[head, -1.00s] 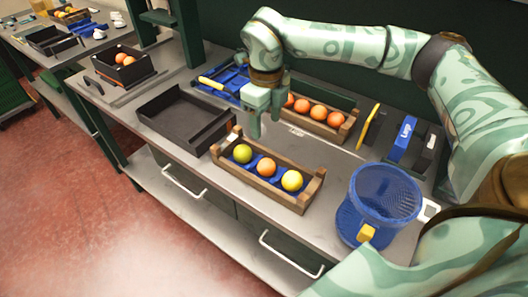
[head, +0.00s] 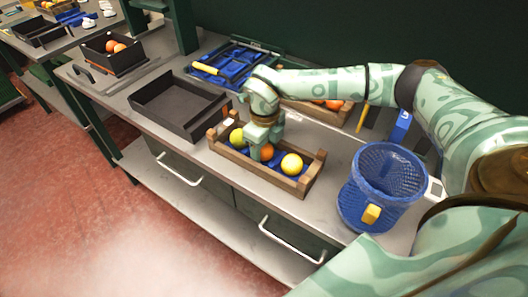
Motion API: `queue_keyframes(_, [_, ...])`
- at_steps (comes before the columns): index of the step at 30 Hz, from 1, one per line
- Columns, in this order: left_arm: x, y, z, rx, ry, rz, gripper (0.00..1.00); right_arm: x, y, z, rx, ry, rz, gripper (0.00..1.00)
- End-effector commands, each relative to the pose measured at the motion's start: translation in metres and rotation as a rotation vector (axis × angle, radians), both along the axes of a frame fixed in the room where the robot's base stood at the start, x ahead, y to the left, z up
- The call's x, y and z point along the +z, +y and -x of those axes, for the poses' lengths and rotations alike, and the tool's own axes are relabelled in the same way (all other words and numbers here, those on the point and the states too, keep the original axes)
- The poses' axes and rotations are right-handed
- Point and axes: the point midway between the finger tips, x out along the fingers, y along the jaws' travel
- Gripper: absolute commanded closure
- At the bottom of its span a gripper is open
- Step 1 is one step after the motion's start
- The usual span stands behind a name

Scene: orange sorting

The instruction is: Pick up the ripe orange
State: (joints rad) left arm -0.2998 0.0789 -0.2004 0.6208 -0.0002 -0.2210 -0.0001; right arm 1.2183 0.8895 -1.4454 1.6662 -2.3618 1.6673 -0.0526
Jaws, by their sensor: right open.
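A wooden crate (head: 247,164) with a blue liner stands near the front of the bench. In it lie a green-yellow fruit (head: 238,137) at the left, an orange fruit (head: 267,153) in the middle and a yellow fruit (head: 292,164) at the right. My right gripper (head: 257,150) is open and points down into the crate, at the left side of the orange fruit. It hides part of the orange and green-yellow fruits. I cannot tell if it touches the orange. My left gripper is not in view.
A black tray (head: 164,117) stands left of the crate, and a blue basket (head: 350,203) stands to the right. Behind my right arm is another wooden crate (head: 315,117) with oranges. A blue tray (head: 228,67) lies at the back. A black box (head: 110,60) with oranges stands far left.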

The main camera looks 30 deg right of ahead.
Motion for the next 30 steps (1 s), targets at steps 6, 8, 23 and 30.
queue_keyframes(6, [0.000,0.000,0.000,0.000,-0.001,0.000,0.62,-0.001,0.000,0.000,0.001,-0.002,-0.001,0.47])
queue_keyframes(8, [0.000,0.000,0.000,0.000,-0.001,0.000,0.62,-0.001,0.000,0.000,0.001,-0.002,-0.001,0.63])
queue_keyframes(23, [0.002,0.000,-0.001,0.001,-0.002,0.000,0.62,0.005,0.000,-0.001,0.000,-0.003,-0.001,0.77])
queue_keyframes(30, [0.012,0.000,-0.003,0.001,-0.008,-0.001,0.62,0.042,0.004,0.003,0.003,-0.006,-0.002,0.77])
